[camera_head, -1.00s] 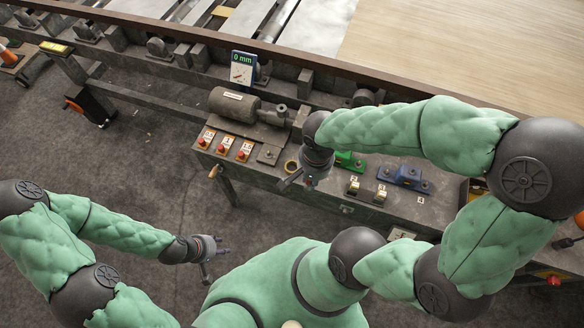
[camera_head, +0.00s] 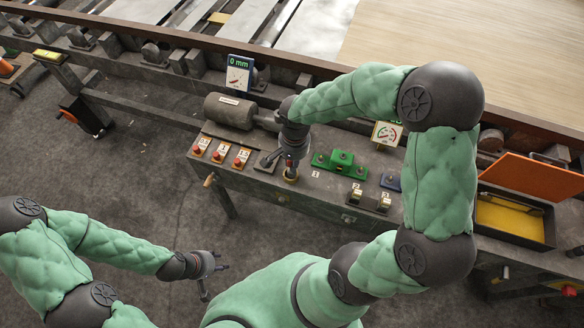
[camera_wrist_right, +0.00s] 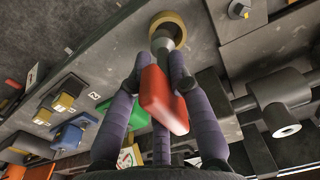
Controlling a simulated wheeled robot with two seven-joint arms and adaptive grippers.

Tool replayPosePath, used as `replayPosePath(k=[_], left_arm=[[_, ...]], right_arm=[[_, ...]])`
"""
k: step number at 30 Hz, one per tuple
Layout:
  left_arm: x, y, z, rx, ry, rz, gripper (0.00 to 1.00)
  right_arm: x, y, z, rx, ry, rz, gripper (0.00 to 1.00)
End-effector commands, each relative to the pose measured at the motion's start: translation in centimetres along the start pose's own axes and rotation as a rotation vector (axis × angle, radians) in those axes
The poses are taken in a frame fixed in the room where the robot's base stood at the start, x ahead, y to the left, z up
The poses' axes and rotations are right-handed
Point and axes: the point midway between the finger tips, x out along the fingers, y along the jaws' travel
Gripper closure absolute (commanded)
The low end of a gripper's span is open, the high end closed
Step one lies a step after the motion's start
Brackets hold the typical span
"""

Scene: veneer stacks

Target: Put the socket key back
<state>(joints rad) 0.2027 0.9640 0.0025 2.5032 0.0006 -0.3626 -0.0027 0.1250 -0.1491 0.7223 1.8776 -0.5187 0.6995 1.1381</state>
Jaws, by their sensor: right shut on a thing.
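My right gripper (camera_head: 291,170) is shut on the socket key, whose red handle (camera_wrist_right: 160,98) shows between the fingers in the right wrist view. The key's grey metal end (camera_wrist_right: 166,43) points at the yellow ring (camera_wrist_right: 170,20) on the bench and overlaps its opening. I cannot tell how deep the end sits in it. In the head view the yellow ring (camera_head: 290,180) is directly below my right gripper, and the key is mostly hidden. My left gripper (camera_head: 223,262) is open and empty, over the floor in front of the bench.
Several red buttons (camera_head: 219,155) line the bench's left part, with a grey cylinder (camera_head: 230,110) behind. A green block (camera_head: 340,161), yellow-topped switches (camera_head: 356,195) and a blue block (camera_head: 391,181) stand to the right. An open orange-lidded box (camera_head: 530,175) is farther right.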

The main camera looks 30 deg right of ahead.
Motion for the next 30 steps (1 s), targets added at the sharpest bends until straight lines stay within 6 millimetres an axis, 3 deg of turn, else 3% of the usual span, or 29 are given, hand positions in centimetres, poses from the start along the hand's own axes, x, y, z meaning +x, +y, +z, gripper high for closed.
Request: replayPosePath(k=[5, 12, 24, 25, 27, 30], left_arm=[[0.5, -0.2, 0.0, 0.0, 0.0, 0.0, 0.6], [1.6, -0.6, -0.1, 0.0, 0.0, 0.0, 0.6], [1.9, -0.7, -0.1, 0.0, 0.0, 0.0, 0.6], [1.9, -0.7, -0.1, 0.0, 0.0, 0.0, 0.6], [1.8, -0.7, -0.1, 0.0, 0.0, 0.0, 0.6], [1.8, -0.6, -0.1, 0.0, 0.0, 0.0, 0.6]], right_arm=[[1.1, -0.5, -0.6, 0.0, 0.0, 0.0, 1.0], [4.1, -0.5, -0.7, -0.001, 0.0, 0.0, 1.0], [4.5, -0.5, -0.7, -0.001, 0.001, -0.001, 1.0], [4.4, -0.5, -0.7, -0.001, 0.001, -0.001, 0.74], [4.4, -0.5, -0.7, -0.001, 0.001, -0.001, 0.56], [4.3, -0.5, -0.7, -0.001, 0.001, -0.001, 0.56]])
